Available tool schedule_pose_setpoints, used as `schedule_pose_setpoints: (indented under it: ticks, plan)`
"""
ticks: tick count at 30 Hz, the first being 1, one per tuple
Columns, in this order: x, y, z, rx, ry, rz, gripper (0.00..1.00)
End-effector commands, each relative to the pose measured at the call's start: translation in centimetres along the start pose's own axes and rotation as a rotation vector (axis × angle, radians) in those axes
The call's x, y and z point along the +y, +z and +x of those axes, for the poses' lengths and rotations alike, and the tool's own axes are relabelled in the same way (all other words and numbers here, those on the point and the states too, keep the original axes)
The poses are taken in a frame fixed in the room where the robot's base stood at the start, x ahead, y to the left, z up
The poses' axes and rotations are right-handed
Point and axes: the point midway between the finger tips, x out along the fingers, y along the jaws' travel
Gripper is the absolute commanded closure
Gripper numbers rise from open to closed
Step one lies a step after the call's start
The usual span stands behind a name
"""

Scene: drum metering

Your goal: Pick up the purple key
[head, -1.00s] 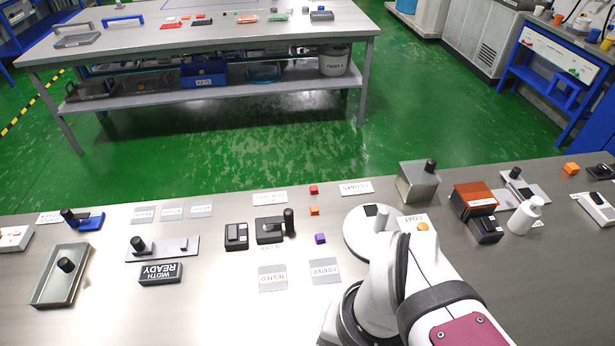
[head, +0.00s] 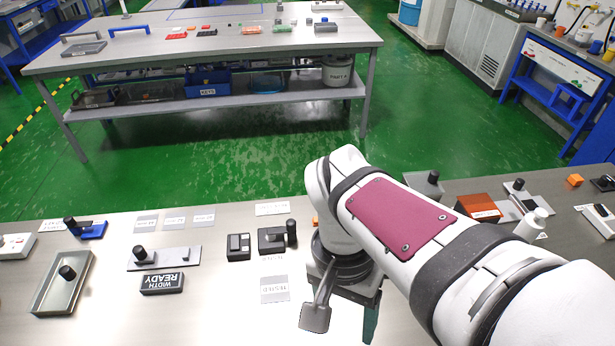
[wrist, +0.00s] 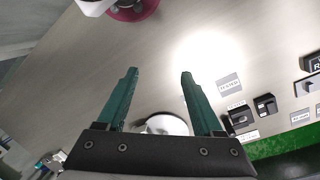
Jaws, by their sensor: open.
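I cannot make out a purple key in either view now. The small purple cube seen on the bench a second ago is hidden in the head view behind my arm. In the wrist view my gripper (wrist: 159,74) is open, with its two green fingers apart and nothing between the tips. Bare bench lies beyond the tips. In the head view only a bit of a green finger shows, low beside the arm.
The tested label (head: 275,289) lies flat on the bench (head: 215,310). Black blocks (head: 238,247) and (head: 272,239) stand behind it. The "width ready" sign (head: 161,283) and a metal tray (head: 62,283) are further left. A round white plate (wrist: 165,125) shows between the finger bases.

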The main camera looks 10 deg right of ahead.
Motion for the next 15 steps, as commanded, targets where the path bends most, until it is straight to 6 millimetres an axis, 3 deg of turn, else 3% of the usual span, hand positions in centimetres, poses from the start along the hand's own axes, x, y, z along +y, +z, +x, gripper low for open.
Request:
schedule_pose_setpoints:
  ticks: [3, 7, 9, 12, 15]
  plan:
    - [-5.7, -6.2, -0.1, 0.131, 0.242, 0.176, 0.32]
    - [-14.0, -11.3, 2.5, 0.425, 0.394, 0.399, 0.32]
    - [-18.4, -12.8, 4.8, 0.608, 0.406, 0.507, 0.32]
    - [-23.4, -13.4, 8.2, 0.836, 0.355, 0.631, 0.32]
    - [-26.2, -13.3, 10.5, 0.982, 0.281, 0.707, 0.32]
